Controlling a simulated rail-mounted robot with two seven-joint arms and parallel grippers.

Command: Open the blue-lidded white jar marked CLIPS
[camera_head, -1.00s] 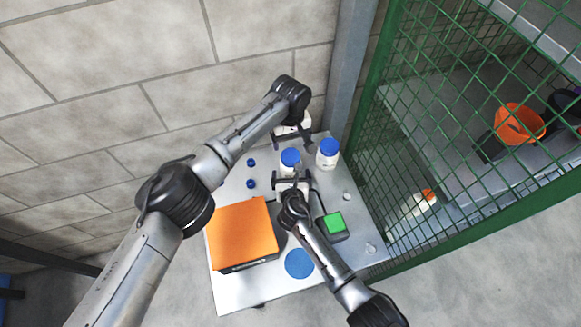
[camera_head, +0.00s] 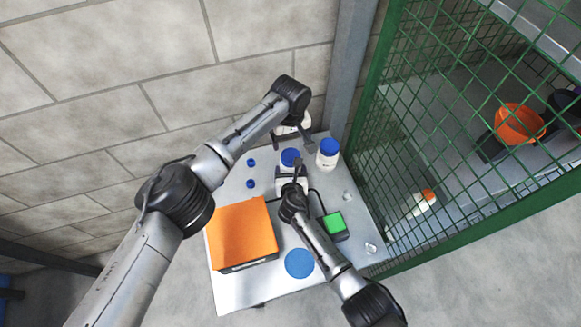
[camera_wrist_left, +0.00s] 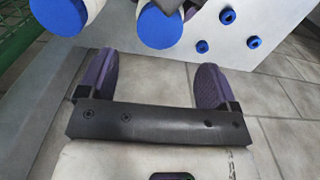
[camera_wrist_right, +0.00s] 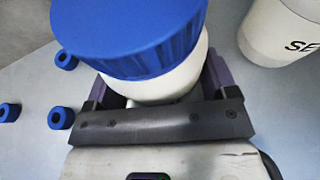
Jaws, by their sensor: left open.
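A blue-lidded white jar (camera_head: 290,156) stands upright on the table; the lettering on it is not readable. Its blue lid (camera_wrist_right: 140,35) fills the top of the right wrist view. My right gripper (camera_head: 297,166) is at this jar with a finger on each side of its white body; whether the fingers press on it is unclear. My left gripper (camera_head: 295,142) is open and empty, just beyond the jar on the wall side. A second blue-lidded white jar (camera_head: 328,154) stands to the right; its partly visible lettering reads "SE" in the right wrist view (camera_wrist_right: 285,35).
Small blue caps (camera_head: 251,162) lie left of the jars. An orange-topped box (camera_head: 241,232), a green-topped device (camera_head: 334,224) and a blue disc (camera_head: 299,263) sit nearer on the table (camera_head: 230,290). A green mesh fence (camera_head: 420,150) stands right, a block wall (camera_head: 110,90) behind.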

